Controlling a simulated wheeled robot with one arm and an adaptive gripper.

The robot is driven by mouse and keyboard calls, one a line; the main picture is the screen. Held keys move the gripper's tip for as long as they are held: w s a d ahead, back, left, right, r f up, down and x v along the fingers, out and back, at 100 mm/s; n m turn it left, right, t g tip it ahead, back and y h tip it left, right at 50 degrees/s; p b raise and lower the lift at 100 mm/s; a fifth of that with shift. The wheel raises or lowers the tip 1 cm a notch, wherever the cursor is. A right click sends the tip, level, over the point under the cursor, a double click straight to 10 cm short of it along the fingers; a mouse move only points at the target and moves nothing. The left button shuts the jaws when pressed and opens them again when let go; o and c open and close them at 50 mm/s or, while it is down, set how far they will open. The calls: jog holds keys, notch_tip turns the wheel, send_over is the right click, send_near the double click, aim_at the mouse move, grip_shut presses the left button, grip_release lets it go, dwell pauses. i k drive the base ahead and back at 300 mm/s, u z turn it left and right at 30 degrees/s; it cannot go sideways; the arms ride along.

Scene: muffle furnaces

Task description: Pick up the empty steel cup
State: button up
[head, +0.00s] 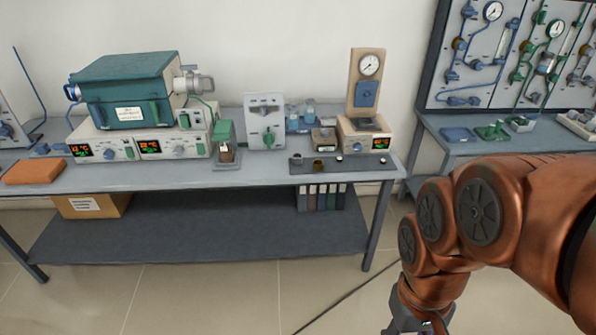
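A dark flat tray (365,163) lies at the front right of the grey bench. Several small cup-like pieces stand on it. One is a small pale metallic piece (297,157) near its left end, and another is a pale one (339,158) near the middle. Between them is a wider brassy cup (318,165) with a dark inside. They are too small to tell which is the empty steel cup. My gripper (425,329) hangs low at the bottom edge, in front of and below the bench, far from the tray. Its fingertips are cut off by the frame.
A teal furnace (125,90) sits on control units at the left of the bench (180,178). A gauge stand (367,85) rises behind the tray. A grey switch box (264,121) and an orange block (35,171) are also there. The floor before the bench is clear except for a cable.

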aim_at(296, 161)
jog(key=u, duration=1.3)
jog(key=i, duration=1.5)
jog(key=z, duration=0.8)
jog(key=i, duration=0.25)
jog(key=z, duration=0.35)
